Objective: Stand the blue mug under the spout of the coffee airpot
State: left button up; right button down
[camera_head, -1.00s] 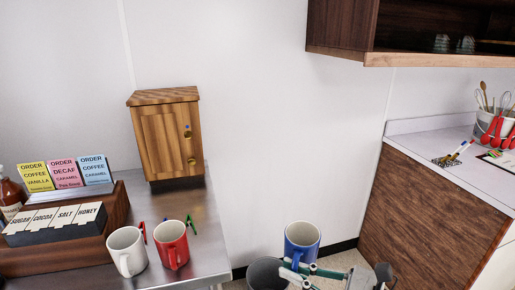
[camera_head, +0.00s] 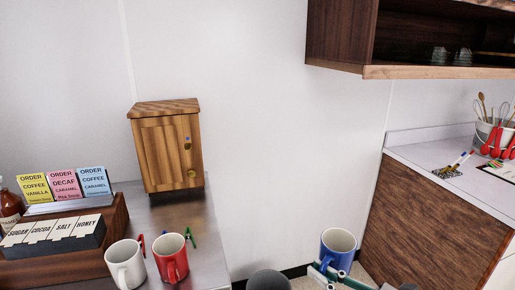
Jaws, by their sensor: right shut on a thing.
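The blue mug (camera_head: 337,256) is at the bottom of the head view, right of the steel counter and in front of the wall. It is upright, with its pale inside showing. My right gripper (camera_head: 325,271) is shut on the mug at its lower left side; the bottom of the mug and much of the gripper are cut off by the frame edge. I see no clear airpot or spout. A wooden cabinet-like box (camera_head: 165,150) with small brass and blue fittings stands on the counter at the back. My left gripper is not in view.
A white mug (camera_head: 125,265) and a red mug (camera_head: 170,260) stand on the steel counter (camera_head: 205,235), with coloured clips behind them. A wooden rack (camera_head: 60,255) with label cards is at left. A white-topped counter (camera_head: 430,180) is at right, below a wall shelf (camera_head: 430,71).

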jog(key=s+d+f+m+t+h, duration=0.1)
jog(key=d+f+m+t+h, duration=0.1)
jog(key=d+m+h, duration=0.45)
jog(key=d+f+m+t+h, duration=0.1)
jog(key=d+f+t+h, duration=0.25)
jog(key=d, duration=0.55)
jog(key=shift+a+r+m+g+h, duration=0.2)
jog(key=shift+a+h, duration=0.15)
jog(key=shift+a, duration=0.4)
jog(key=shift+a+r+m+g+h, duration=0.1)
jog(key=shift+a+r+h, duration=0.15)
jog(key=shift+a, duration=0.45)
jog(key=shift+a+r+m+g+h, duration=0.15)
jog(key=shift+a+h, duration=0.25)
jog(key=shift+a, duration=0.35)
